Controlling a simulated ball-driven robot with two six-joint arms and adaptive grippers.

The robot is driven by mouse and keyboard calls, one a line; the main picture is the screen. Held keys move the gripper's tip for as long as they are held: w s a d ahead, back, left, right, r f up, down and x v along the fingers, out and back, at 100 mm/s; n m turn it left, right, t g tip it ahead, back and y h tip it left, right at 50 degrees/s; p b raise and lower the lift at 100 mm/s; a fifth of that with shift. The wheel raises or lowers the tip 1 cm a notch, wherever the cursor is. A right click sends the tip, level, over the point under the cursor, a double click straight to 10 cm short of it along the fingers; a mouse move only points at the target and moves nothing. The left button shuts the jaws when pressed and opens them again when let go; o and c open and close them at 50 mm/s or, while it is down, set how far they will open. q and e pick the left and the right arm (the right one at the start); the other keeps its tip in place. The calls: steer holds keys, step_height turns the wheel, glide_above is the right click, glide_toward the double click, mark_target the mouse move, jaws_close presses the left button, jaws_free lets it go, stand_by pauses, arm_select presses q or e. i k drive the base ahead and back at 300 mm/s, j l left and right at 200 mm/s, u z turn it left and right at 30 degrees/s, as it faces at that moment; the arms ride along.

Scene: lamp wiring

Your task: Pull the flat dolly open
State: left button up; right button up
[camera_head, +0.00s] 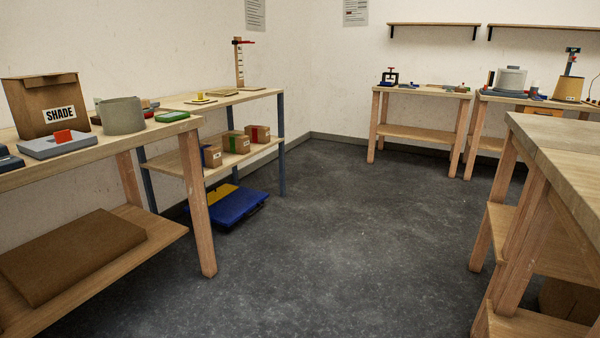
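The flat dolly (234,207) appears to be the low blue platform on the floor at the left. It sits partly under the blue-legged table, with its front part out past the table's lower shelf. A yellow piece (222,192) shows at its back left. Its far side is hidden by the shelf and the near table's leg. Dark parts show under its front edge, too small to make out. Neither of my grippers is in view.
A near-left workbench (167,133) carries a SHADE box (42,104). The blue-legged table (255,95) holds small boxes on its lower shelf. A wooden bench (555,130) stands at the right. More benches (421,93) line the back wall. The grey floor (350,230) between is clear.

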mark_target(225, 212)
steer(key=i, duration=2.5)
steer(key=i+l+u, duration=0.1)
steer(key=i+u, duration=0.3)
steer(key=i+l+u, duration=0.3)
steer(key=i+u, duration=0.15)
steer(key=i, duration=0.15)
steer(key=i+l+u, duration=0.8)
steer(key=l, duration=0.15)
steer(key=i+l+u, duration=0.3)
steer(key=l+u, duration=0.15)
steer(key=l, duration=0.2)
